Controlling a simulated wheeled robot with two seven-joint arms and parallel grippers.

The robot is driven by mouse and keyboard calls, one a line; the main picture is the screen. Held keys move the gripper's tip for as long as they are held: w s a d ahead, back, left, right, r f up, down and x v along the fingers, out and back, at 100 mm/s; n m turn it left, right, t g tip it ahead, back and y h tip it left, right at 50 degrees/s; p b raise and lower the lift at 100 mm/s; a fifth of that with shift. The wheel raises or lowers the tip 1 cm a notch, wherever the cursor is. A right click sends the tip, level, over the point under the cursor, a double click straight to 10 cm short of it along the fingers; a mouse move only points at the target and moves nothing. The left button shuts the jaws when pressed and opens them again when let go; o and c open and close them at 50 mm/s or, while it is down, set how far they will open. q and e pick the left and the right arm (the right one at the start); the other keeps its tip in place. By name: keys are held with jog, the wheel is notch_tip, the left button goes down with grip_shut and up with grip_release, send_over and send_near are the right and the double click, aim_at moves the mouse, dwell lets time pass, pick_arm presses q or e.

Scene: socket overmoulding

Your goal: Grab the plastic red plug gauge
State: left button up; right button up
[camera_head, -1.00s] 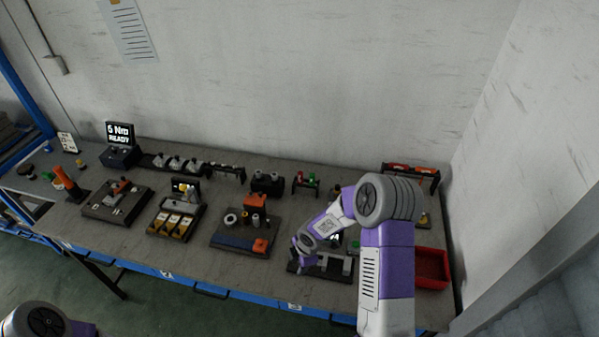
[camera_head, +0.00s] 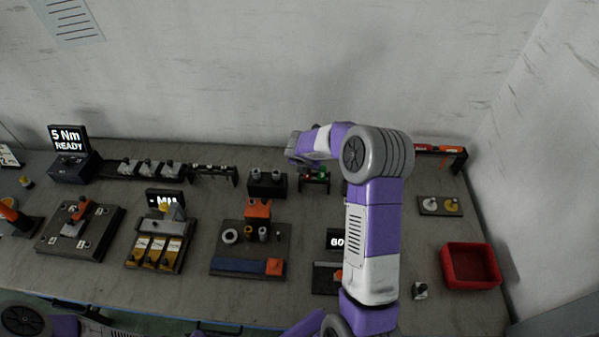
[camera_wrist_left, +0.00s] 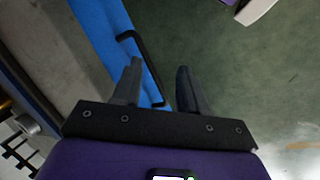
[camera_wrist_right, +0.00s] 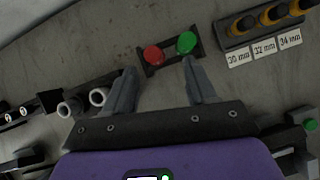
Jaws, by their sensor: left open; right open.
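The red plug gauge (camera_wrist_right: 153,54) stands beside the green one (camera_wrist_right: 186,42) in a small dark holder (camera_wrist_right: 170,50), seen from above in the right wrist view. In the head view this holder (camera_head: 314,186) is at the back of the bench, partly hidden by my right arm. My right gripper (camera_wrist_right: 158,68) is open and empty; in the picture its fingertips are just below the holder, the red top between them. Its height above the gauge is hard to tell. My left gripper (camera_wrist_left: 159,66) is open and empty, by the bench's blue front edge and over the floor.
A dark block with two grey cylinders (camera_head: 267,183) stands left of the holder. A red bin (camera_head: 470,265) sits at the bench's right. The wall (camera_head: 290,70) rises behind.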

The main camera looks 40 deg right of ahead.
aim_at(307, 179)
jog(key=w+f, duration=0.1)
jog(key=f, duration=0.1)
jog(key=shift+w+d+f+b, duration=0.2)
jog(key=shift+w+f+b, duration=0.1)
jog(key=shift+w+f, duration=0.05)
jog(key=shift+w+d+f, duration=0.1)
jog(key=shift+d+f, duration=0.3)
jog(key=shift+f, duration=0.25)
jog(key=x, duration=0.4)
jog(key=shift+w+d+f, duration=0.1)
jog(key=shift+w+f, duration=0.05)
jog(key=shift+w, duration=0.05)
pick_arm(q)
jog(key=shift+w+f, duration=0.25)
jog(key=shift+f, duration=0.2)
jog(key=shift+w+f, duration=0.2)
jog(key=shift+f, duration=0.25)
pick_arm(e)
jog(key=shift+c, duration=0.2)
grip_shut()
